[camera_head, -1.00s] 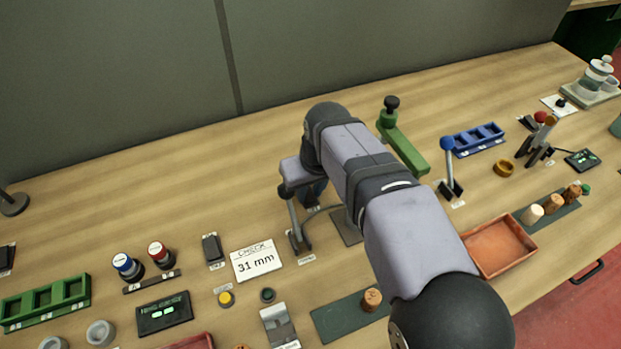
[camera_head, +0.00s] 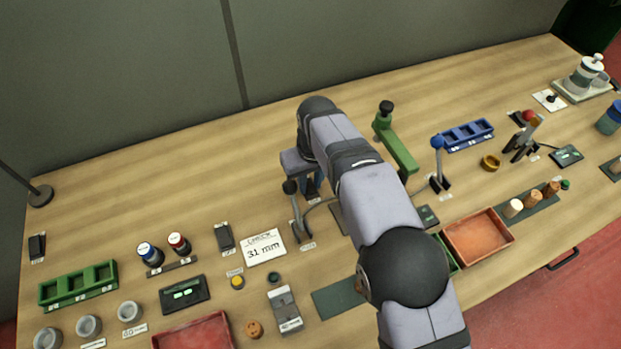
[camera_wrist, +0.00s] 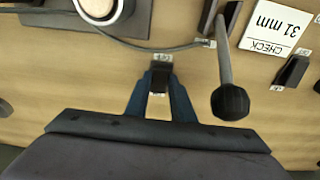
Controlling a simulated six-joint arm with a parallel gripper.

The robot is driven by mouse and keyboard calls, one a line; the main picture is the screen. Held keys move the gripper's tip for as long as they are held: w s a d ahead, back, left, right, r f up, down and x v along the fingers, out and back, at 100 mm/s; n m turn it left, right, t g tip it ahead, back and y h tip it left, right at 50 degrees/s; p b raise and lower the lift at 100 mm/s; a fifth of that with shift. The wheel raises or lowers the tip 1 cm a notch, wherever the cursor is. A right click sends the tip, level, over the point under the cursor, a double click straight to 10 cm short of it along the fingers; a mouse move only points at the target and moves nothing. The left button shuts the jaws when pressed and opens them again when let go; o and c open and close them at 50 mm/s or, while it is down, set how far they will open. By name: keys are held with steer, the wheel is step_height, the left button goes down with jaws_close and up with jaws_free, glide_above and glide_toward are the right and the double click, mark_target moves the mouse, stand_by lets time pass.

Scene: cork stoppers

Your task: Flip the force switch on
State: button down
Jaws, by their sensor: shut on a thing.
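The force switch (camera_wrist: 159,78) is a small dark block with white labels at its ends, in the middle of the wrist view. My gripper (camera_wrist: 160,92) has its two blue fingers shut on it, one on each side. The label print is too small to read with certainty, and which way the switch is set cannot be told. In the head view my gripper (camera_head: 312,187) points down at the table behind a black-knobbed lever (camera_head: 291,190), and my arm and gripper hide the switch there.
The lever's knob (camera_wrist: 230,102) stands close to the right of my fingers. A pale disc in a white ring (camera_wrist: 98,8) and a cable lie beyond. A "CHECK 31 mm" card (camera_head: 263,247) and a green press arm (camera_head: 396,145) are nearby. The table's back left is clear.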

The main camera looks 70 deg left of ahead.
mark_target(312, 191)
steer(key=shift+a+r, duration=0.1)
steer(key=shift+r, duration=0.05)
steer(key=c, duration=1.8)
jaws_free()
step_height(312, 191, up, 7)
steer(key=d+b, duration=0.1)
